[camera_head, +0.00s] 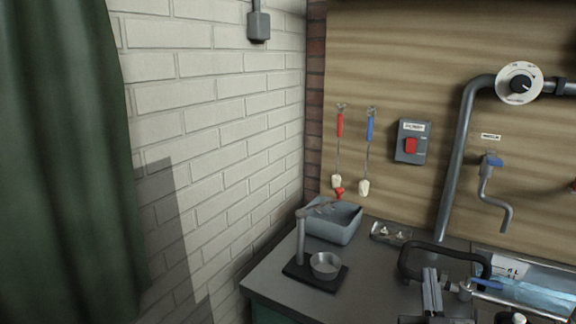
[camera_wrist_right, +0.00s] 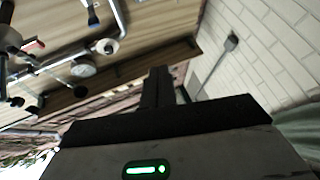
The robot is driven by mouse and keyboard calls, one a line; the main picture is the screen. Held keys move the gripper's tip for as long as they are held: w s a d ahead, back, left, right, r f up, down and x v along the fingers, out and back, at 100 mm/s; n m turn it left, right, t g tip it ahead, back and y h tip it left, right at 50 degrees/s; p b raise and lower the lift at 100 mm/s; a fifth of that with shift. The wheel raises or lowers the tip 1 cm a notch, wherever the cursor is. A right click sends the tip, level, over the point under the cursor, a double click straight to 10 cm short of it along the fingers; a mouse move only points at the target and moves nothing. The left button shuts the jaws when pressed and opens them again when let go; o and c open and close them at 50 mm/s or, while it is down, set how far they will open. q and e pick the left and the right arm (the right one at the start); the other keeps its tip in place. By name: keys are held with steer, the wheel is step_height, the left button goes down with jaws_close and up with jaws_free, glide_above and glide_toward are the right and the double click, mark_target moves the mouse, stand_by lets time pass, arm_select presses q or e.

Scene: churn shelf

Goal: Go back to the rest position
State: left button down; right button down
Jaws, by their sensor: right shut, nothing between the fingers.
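My left gripper is not in view.
A grey basin (camera_head: 335,226) and a black-based stand with a metal cup (camera_head: 325,264) are on the dark counter (camera_head: 273,277). A glass-fronted tank (camera_head: 535,298) lies right. Pipes and a dial (camera_head: 519,83) are on the wooden wall. A green curtain (camera_head: 60,160) hangs left.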

steer(key=s+a+f+n+g+y, duration=0.2)
steer(key=s+a+f+g+y, duration=0.2)
steer(key=f, duration=0.4)
steer(key=s+a+f+n+g+y, duration=0.1)
steer(key=s+a+f+g+y, duration=0.25)
steer(key=f, duration=0.55)
steer(key=s+a+f+g, duration=0.1)
steer(key=s+f+g, duration=0.5)
steer(key=s+f, duration=0.4)
steer(key=s, duration=0.2)
steer(key=shift+s+h, duration=0.35)
